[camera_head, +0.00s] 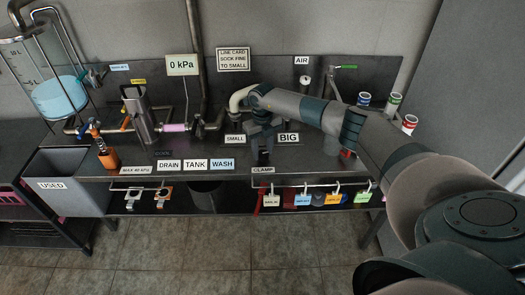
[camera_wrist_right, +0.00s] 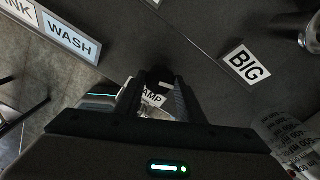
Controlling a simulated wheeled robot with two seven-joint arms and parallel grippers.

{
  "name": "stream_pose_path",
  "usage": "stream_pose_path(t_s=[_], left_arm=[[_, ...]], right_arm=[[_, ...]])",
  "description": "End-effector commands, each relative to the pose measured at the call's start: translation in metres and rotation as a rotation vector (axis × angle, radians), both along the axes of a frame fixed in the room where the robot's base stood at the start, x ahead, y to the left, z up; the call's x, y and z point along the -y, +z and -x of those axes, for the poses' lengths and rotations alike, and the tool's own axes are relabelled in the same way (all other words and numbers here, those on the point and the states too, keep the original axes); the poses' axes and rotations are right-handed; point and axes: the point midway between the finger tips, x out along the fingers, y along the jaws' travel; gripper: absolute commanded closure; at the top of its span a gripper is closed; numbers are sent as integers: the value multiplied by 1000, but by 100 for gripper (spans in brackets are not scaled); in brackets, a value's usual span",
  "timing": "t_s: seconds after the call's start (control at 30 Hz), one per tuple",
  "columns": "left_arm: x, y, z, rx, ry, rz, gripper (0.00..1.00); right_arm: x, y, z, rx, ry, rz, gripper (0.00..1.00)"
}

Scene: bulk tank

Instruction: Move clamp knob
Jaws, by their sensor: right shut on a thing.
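My right arm reaches in from the right in the head view. My right gripper (camera_head: 263,152) points down just behind the front edge of the bench, above the white CLAMP label (camera_head: 263,170). In the right wrist view, the fingers of the gripper (camera_wrist_right: 155,95) are closed around a small dark thing, which I take to be the clamp knob (camera_wrist_right: 160,78). The fingers and dark surroundings hide most of the knob. Part of the CLAMP label (camera_wrist_right: 153,98) shows between the fingers. My left gripper is in neither view.
SMALL (camera_head: 235,139) and BIG (camera_head: 288,138) labels stand behind the gripper. Several tags (camera_head: 305,199) hang from a rail below the front edge. A grey USED bin (camera_head: 62,187) is at left. A pressure display (camera_head: 182,65) on the wall reads 0 kPa. Cans (camera_head: 410,123) stand at right.

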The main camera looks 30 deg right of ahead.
Motion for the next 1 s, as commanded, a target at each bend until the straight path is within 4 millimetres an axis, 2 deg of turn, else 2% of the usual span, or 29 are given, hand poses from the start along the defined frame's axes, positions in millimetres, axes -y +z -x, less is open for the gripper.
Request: stream_pose_path(t_s=[0.47, 0.5, 0.57, 1.0], left_arm=[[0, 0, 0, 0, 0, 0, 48], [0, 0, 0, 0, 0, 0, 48], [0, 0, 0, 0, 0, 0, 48], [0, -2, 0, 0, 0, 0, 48]], right_arm=[[0, 1, -1, 3, -20, 0, 87], [0, 2, -1, 3, -20, 0, 58], [0, 1, -1, 3, -20, 0, 46], [0, 5, -1, 3, -19, 0, 46]])
